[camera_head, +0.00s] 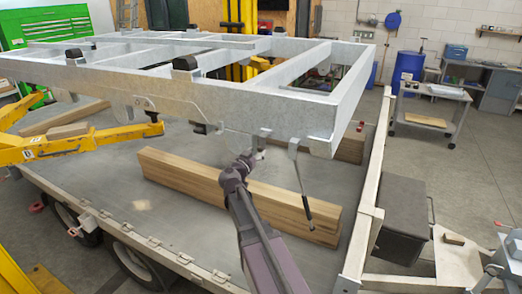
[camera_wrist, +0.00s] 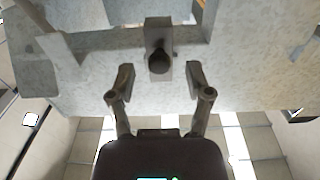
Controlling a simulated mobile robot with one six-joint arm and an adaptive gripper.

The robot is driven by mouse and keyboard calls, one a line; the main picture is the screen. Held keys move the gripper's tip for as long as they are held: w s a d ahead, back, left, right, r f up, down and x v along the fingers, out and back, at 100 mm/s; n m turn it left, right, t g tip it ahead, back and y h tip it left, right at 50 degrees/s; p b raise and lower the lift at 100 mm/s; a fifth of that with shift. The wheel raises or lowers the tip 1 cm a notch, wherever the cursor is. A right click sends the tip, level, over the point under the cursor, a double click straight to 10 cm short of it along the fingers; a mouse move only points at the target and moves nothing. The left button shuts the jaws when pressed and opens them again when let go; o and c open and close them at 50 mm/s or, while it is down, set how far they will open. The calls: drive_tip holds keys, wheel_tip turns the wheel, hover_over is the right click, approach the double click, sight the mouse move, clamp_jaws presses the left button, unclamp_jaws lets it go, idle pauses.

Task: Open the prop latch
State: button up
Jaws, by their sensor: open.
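A pale grey metal frame (camera_head: 240,95) is held above a flatbed. In the wrist view, a small plate with a dark round knob (camera_wrist: 159,61) sits on the frame's grey face; it looks like the prop latch, though I cannot be sure. My gripper (camera_wrist: 160,78) is open and empty, with one finger on each side of the knob and apart from it. In the head view my gripper (camera_head: 254,155) is small and partly hidden by my own arm, just under the frame's near edge. A thin rod with a dark end (camera_head: 306,200) hangs from the frame to its right.
Wooden beams (camera_head: 240,190) lie on the flatbed (camera_head: 140,205) below and around my arm. A yellow lifting arm (camera_head: 80,145) reaches under the frame at left. A cart (camera_head: 430,108) stands farther off.

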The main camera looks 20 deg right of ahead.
sight(263, 144)
drive_tip(key=shift+x, duration=1.2)
